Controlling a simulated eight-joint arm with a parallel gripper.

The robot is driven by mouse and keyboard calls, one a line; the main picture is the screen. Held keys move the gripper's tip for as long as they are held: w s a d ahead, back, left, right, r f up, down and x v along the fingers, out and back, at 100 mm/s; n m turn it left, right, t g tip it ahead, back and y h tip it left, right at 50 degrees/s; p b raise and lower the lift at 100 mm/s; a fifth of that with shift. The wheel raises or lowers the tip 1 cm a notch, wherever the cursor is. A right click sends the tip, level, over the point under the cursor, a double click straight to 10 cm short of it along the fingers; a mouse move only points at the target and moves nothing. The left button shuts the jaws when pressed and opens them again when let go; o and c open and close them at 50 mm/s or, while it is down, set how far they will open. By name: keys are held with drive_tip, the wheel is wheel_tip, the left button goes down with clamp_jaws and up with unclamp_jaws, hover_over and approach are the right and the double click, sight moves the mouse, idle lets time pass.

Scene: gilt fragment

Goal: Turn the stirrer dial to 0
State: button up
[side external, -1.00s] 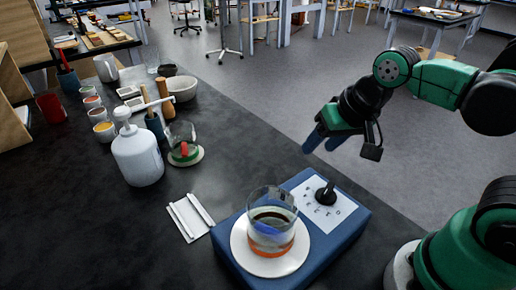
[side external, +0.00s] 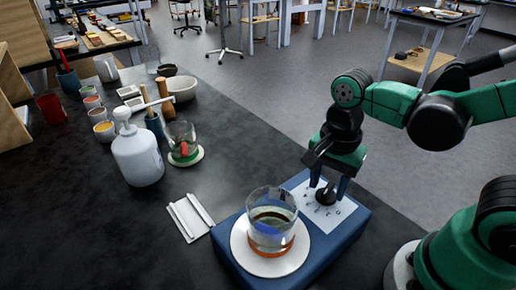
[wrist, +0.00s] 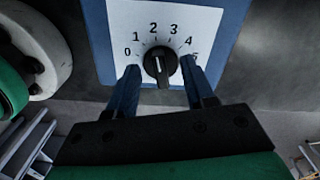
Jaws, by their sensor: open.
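The stirrer (side external: 335,238) is a blue box with a white plate and a round white top. Its black dial (wrist: 160,66) sits on a plate marked 0 to 5 in the wrist view. The dial's white line runs nearly straight up, near the 2; its exact setting is hard to tell. My gripper (wrist: 160,70) is open, its two blue fingers on either side of the dial, with a gap on each side. In the side view my gripper (side external: 328,188) points down at the dial, which the fingers partly hide.
A glass beaker of liquid (side external: 271,218) stands on the stirrer's white top, left of the dial. A white rack (side external: 190,217), a white pump bottle (side external: 138,155) and a smaller beaker (side external: 181,140) stand farther left. The bench edge runs behind the stirrer.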

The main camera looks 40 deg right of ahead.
drive_tip(key=shift+f, duration=0.5)
clamp_jaws()
drive_tip(key=shift+s+n, duration=0.1)
drive_tip(key=shift+n, duration=0.2)
drive_tip(key=n, duration=0.5)
drive_tip(key=shift+s+d, duration=0.1)
drive_tip(key=n, duration=0.6)
drive_tip(key=shift+s+d, duration=0.1)
drive_tip(key=shift+d, duration=0.05)
drive_tip(key=shift+n, duration=0.3)
